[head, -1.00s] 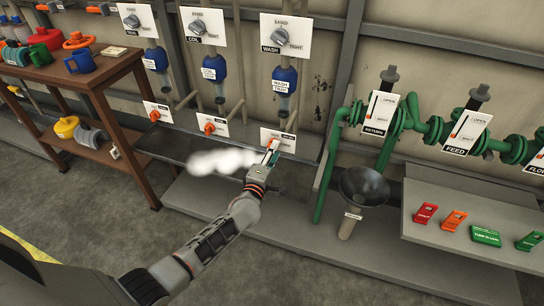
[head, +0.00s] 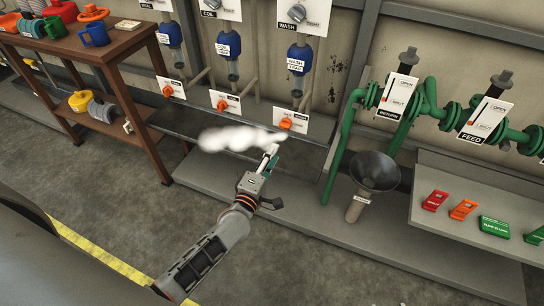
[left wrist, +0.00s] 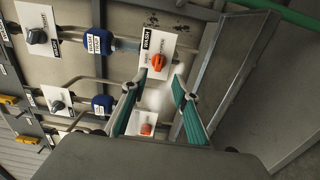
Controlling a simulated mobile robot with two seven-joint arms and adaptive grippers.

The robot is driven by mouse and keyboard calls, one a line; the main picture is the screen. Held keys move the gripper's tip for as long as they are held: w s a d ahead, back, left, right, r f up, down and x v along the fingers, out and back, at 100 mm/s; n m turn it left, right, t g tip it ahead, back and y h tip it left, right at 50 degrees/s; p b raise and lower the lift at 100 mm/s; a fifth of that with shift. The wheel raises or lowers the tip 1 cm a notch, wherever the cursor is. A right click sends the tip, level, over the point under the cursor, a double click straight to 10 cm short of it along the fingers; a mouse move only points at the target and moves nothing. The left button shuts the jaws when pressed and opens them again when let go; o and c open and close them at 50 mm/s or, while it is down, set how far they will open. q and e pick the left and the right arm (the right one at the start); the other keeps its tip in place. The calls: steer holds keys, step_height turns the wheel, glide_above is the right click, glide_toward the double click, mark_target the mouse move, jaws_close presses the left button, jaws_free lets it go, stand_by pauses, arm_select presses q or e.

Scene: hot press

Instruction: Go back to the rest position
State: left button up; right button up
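My left gripper (head: 270,158) is in front of the wash drain panel, apart from its orange knob (head: 286,123). In the left wrist view the two teal-padded fingers of this gripper (left wrist: 159,84) stand apart with nothing between them. The orange wash knob (left wrist: 158,62) shows beyond the fingertips there. My left arm reaches in from the lower part of the head view. My right gripper is in neither view.
White vapour (head: 238,139) hangs left of the gripper. A dark funnel (head: 374,172) and green pipes (head: 345,135) are to the right. A grey shelf (head: 470,225) carries coloured tags. A wooden table (head: 110,48) stands left. The floor in front is clear.

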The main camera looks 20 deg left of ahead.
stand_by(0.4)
arm_select(q)
steer(key=s+f+m+g+h+p, duration=0.1)
steer(key=s+f+m+g+p, duration=0.1)
steer(key=s+m, duration=0.9)
steer(key=s+d+f+m+g+h+p, duration=0.1)
steer(key=s+m+g+p, duration=0.4)
steer(key=s+m, duration=0.5)
steer(key=s+f+p, duration=0.1)
steer(key=s, duration=0.8)
steer(key=shift+s+d+m, duration=0.25)
steer(key=shift+s+m, duration=0.1)
steer(key=shift+m, duration=0.05)
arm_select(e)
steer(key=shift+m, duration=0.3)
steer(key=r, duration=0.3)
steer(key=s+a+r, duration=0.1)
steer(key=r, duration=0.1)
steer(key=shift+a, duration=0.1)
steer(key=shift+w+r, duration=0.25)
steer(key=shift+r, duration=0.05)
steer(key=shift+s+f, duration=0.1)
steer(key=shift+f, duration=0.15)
